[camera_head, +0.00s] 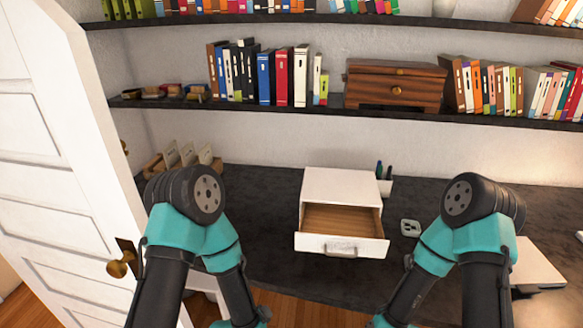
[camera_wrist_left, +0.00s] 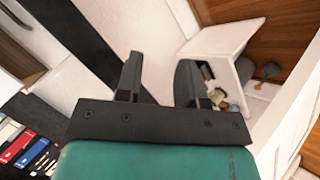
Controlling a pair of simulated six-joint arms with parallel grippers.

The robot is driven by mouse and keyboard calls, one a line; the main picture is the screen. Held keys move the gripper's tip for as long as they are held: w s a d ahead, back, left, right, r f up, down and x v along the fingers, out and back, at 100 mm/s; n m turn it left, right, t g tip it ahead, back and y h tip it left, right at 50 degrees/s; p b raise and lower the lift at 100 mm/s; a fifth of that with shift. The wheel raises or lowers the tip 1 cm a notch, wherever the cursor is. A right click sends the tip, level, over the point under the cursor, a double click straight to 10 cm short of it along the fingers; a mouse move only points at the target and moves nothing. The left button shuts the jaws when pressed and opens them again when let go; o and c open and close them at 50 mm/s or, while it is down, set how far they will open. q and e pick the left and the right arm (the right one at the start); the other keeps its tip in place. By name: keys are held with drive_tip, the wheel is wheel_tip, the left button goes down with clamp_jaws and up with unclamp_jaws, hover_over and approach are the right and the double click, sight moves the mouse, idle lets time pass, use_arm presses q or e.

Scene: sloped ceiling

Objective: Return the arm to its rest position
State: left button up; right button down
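My two arms, black with teal joints, rise from the bottom of the head view: the left arm (camera_head: 190,235) and the right arm (camera_head: 465,240). Both are folded, and neither gripper's fingers show there. In the left wrist view my left gripper (camera_wrist_left: 158,78) has its two dark fingers apart with nothing between them. My right gripper is out of view.
A white box (camera_head: 340,183) with its drawer (camera_head: 341,245) pulled out and empty stands on the dark desk (camera_head: 270,245) between my arms. A white door (camera_head: 60,150) is at left. Bookshelves (camera_head: 330,108) run behind. The left wrist view shows an open white compartment (camera_wrist_left: 222,45) holding small items.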

use_arm(q)
drive_tip(key=s+a+f+m+g, duration=0.2)
drive_tip(key=s+a+f+g, duration=0.1)
drive_tip(key=s+a, duration=0.3)
drive_tip(key=s+a+f+m+g, duration=0.2)
drive_tip(key=s+a+f+g, duration=0.1)
drive_tip(key=s+a+g, duration=0.2)
drive_tip(key=shift+s+a+y, duration=0.3)
drive_tip(key=shift+s+a, duration=0.05)
drive_tip(key=shift+a, duration=0.8)
drive_tip(key=shift+f, duration=0.1)
